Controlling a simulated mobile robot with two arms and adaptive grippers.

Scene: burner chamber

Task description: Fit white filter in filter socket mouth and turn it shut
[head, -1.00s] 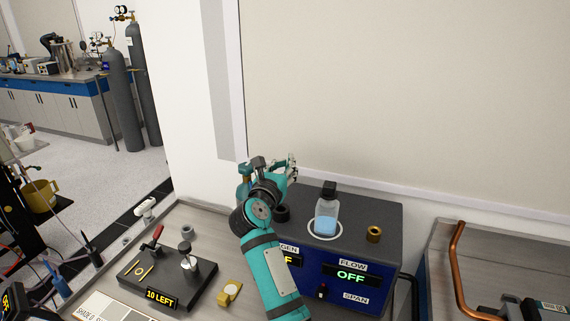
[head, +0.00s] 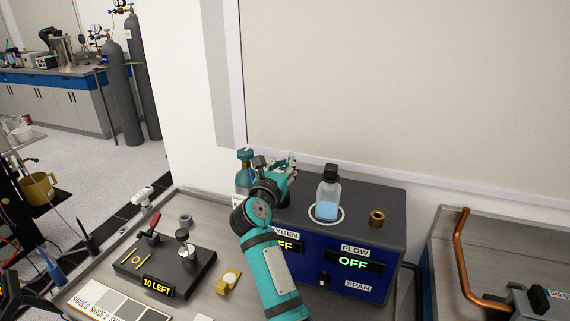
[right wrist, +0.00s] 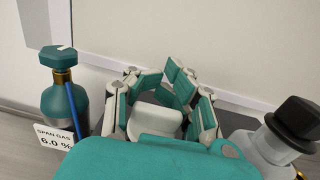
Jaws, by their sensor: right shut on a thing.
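My right gripper (head: 290,163) is over the left part of the blue analyser box (head: 350,250), seen mostly from behind its arm. In the right wrist view its teal and white fingers (right wrist: 165,85) are closed around a white rounded piece (right wrist: 156,120), which looks like the white filter. The lower part of that piece is hidden by my gripper body. The filter socket mouth cannot be made out now; my wrist covers the left part of the box top. I cannot tell whether the filter touches anything. My left gripper is not in view.
A bottle with blue liquid (head: 328,197) and a brass fitting (head: 377,219) stand on the box top. A teal span gas cylinder (head: 245,158) is left of my gripper. A dark press block (head: 165,268) and a yellow piece (head: 229,281) lie on the bench.

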